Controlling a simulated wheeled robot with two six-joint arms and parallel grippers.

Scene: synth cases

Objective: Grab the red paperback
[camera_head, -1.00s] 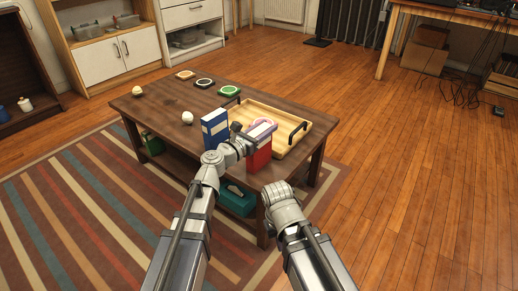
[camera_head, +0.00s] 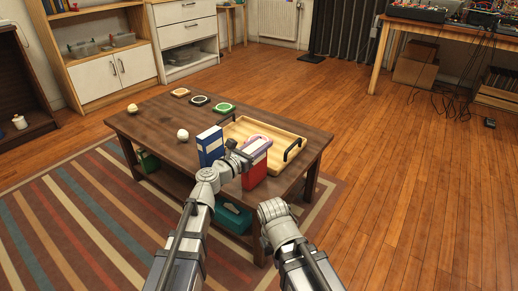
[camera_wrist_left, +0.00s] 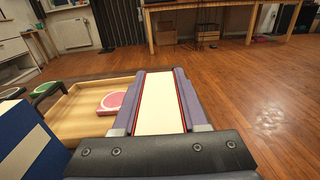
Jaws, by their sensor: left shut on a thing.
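The red paperback (camera_head: 254,175) stands upright near the table's front edge. My left gripper (camera_head: 249,153) is shut on its upper part. In the left wrist view, the cream page edges of the red paperback (camera_wrist_left: 161,104), with thin red cover edges, lie between the two purple-grey fingers of my left gripper (camera_wrist_left: 161,106). Its lower end is hidden there, and I cannot tell whether it touches the table. My right arm shows at the bottom of the head view, but its gripper does not show.
A blue book (camera_head: 210,147) stands close left of the red one. Behind is a wooden tray (camera_head: 290,133) with black handles and a pink round item (camera_wrist_left: 112,101). A white ball (camera_head: 183,134) and several coasters lie on the table (camera_head: 150,118). A teal box (camera_head: 233,218) sits below.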

